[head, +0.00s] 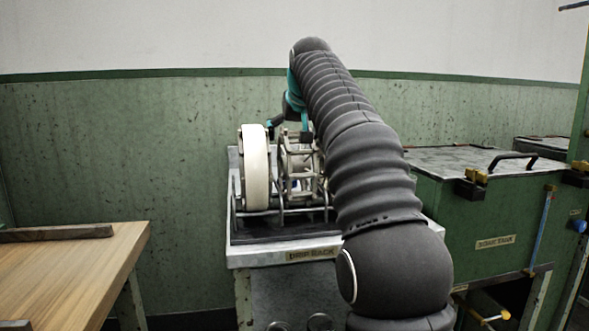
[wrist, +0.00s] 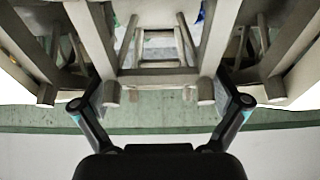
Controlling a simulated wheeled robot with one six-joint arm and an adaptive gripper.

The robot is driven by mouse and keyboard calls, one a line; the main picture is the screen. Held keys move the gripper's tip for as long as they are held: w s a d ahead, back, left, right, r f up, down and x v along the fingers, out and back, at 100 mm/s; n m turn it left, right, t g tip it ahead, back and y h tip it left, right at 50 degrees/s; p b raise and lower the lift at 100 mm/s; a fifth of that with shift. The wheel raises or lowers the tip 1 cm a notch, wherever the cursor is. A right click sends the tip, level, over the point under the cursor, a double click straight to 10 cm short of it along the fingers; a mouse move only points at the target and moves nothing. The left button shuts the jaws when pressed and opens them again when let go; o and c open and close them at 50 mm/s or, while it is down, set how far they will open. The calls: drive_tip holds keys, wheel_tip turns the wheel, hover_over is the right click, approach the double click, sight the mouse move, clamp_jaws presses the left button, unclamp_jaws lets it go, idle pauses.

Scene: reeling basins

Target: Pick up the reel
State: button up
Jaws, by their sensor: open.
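A grey open-frame reel (head: 299,163) stands upright in the drip rack (head: 287,256), to the right of a cream-white wheel-like reel (head: 256,168). My gripper (head: 289,129) is above the grey reel, reaching down at its top, with my arm covering the area to its right. In the wrist view my gripper (wrist: 163,92) is open, one finger on each side of the middle part of the pale grey reel frame (wrist: 158,77). I cannot tell whether the fingers touch it. The reel's lower right part is hidden behind my arm in the head view.
A wooden table (head: 75,262) with a dark strip stands at the left. A green tank (head: 490,215) with a grey lid and black handle stands at the right, close to my arm. A green-and-white wall is behind the rack. A floor gap lies between table and rack.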

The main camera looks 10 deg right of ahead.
drive_tip(key=c, duration=1.4)
drive_tip(key=shift+o, duration=0.2)
drive_tip(key=shift+r, duration=0.1)
